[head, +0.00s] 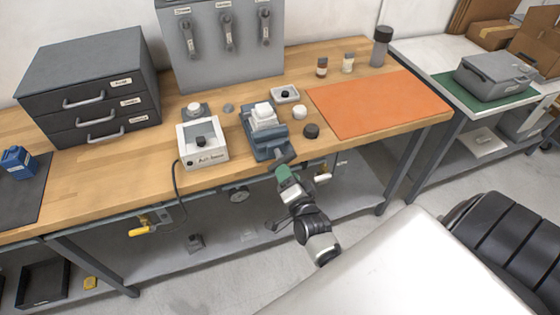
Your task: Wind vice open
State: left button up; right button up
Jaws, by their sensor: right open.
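The vice (267,133) is a small blue-grey bench vice at the front edge of the wooden workbench, in the middle of the head view. A white blocky part (263,112) sits at its jaws; I cannot tell whether it is clamped. My right gripper (283,160) is open at the front end of the vice, where the winding handle would be. The gripper and wrist hide that end, so I cannot make out the handle or whether the fingers touch it. My left gripper is not in view.
A white control box (202,143) with a cable stands left of the vice. A black round knob (311,131) and a small tray (286,94) lie close by. An orange mat (378,103) lies clear on the right. A dark drawer cabinet (90,85) stands left.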

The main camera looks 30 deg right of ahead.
aim_at(281, 163)
jog(key=x, duration=0.4)
jog(key=shift+w+a+r, duration=0.1)
jog(key=shift+w+a, duration=0.05)
jog(key=shift+a, duration=0.05)
jog(key=shift+w+d, duration=0.2)
jog(key=shift+w, duration=0.3)
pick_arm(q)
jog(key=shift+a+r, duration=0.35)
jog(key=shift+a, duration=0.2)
pick_arm(e)
jog(key=c, duration=0.8)
pick_arm(q)
jog(key=shift+p, duration=0.3)
pick_arm(e)
jog(key=shift+o, duration=0.2)
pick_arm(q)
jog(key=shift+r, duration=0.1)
pick_arm(e)
jog(key=shift+n, duration=0.4)
